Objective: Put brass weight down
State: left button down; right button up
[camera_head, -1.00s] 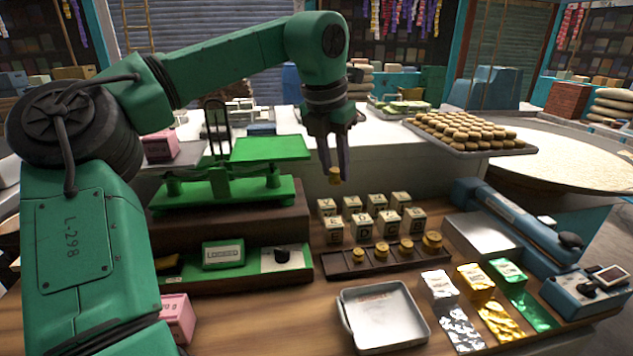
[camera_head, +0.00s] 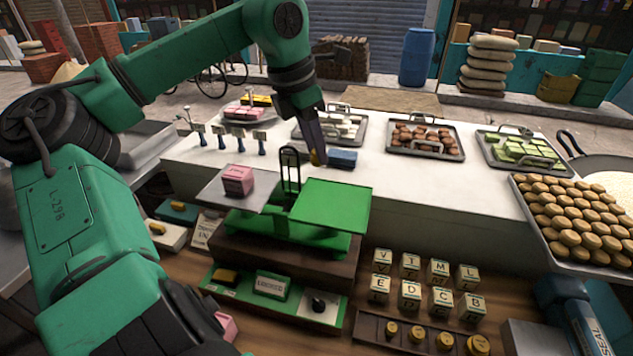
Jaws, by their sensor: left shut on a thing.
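My left gripper (camera_head: 316,150) is shut on a small brass weight (camera_head: 316,157). It holds the weight in the air, above and behind the green balance scale (camera_head: 290,235). The scale's green pan (camera_head: 325,206) on the right is empty. Its grey pan (camera_head: 222,190) on the left carries a pink block (camera_head: 238,180). Several brass weights (camera_head: 417,333) stand in a dark wooden rack (camera_head: 366,328) at the front, right of the scale.
Several lettered cubes (camera_head: 410,294) stand behind the rack. A green panel with a dark knob (camera_head: 318,302) lies before the scale. A tray of round buns (camera_head: 572,222) is at the right. Trays of sweets (camera_head: 426,140) line the white counter (camera_head: 430,190).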

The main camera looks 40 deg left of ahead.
aim_at(313, 164)
pick_arm(q)
jog(key=x, duration=0.4)
jog(key=s+x, duration=0.1)
jog(key=x, duration=0.1)
jog(key=shift+s+a+f+b, duration=0.1)
jog(key=shift+a+f+b, duration=0.15)
jog(key=shift+b, duration=0.15)
notch_tip(313, 164, down, 6)
jog(key=b, duration=0.3)
jog(key=shift+d+b, duration=0.15)
jog(key=shift+b, duration=0.25)
jog(key=shift+f, duration=0.1)
jog(key=c, duration=0.6)
grip_release()
pick_arm(e)
jog(key=f, duration=0.1)
jog(key=w+f, duration=0.1)
jog(key=f, duration=0.2)
jog(key=shift+w+f, duration=0.15)
jog(key=shift+w, duration=0.1)
